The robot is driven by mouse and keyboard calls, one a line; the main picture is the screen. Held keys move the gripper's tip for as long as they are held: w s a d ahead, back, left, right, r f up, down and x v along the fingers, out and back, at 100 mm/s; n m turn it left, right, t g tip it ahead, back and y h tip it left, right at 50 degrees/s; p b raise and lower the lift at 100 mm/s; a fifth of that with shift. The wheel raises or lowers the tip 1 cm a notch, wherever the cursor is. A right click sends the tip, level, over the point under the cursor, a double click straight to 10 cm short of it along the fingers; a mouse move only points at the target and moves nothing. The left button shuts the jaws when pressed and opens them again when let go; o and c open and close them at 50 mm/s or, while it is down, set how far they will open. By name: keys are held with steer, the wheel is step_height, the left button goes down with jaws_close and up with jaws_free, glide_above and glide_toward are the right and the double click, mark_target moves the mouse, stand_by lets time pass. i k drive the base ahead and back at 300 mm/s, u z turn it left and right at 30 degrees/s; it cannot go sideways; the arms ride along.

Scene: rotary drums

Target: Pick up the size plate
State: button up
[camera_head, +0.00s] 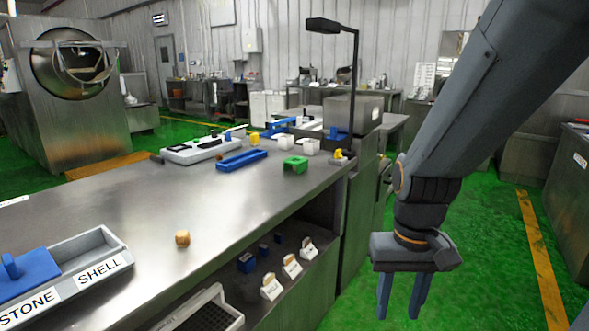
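My gripper (399,312) hangs at the right, fingers pointing down over the green floor, beside the metal table. Its two blue fingers are apart with nothing between them. I cannot tell for sure which object is the size plate. Several small pale plate-like pieces with dark marks, such as one white piece (292,266), stand on the shelf under the table top, left of my gripper. Their marks are too small to read. Small dark blue blocks (246,262) stand beside them.
The metal table (215,205) holds a wooden piece (182,238), a tray labelled STONE and SHELL (98,243), a blue bar (241,159) and a green block (295,164). A black lamp post (353,95) rises at the table's far end. A grey wire-bottomed tray (205,312) sits low. Green floor is open at right.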

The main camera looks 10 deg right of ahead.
mark_target(302, 164)
steer(key=k, duration=0.3)
steer(key=z, duration=1.2)
steer(key=i, duration=1.6)
steer(key=u, duration=1.15)
steer(key=i, duration=0.5)
steer(key=u, duration=0.4)
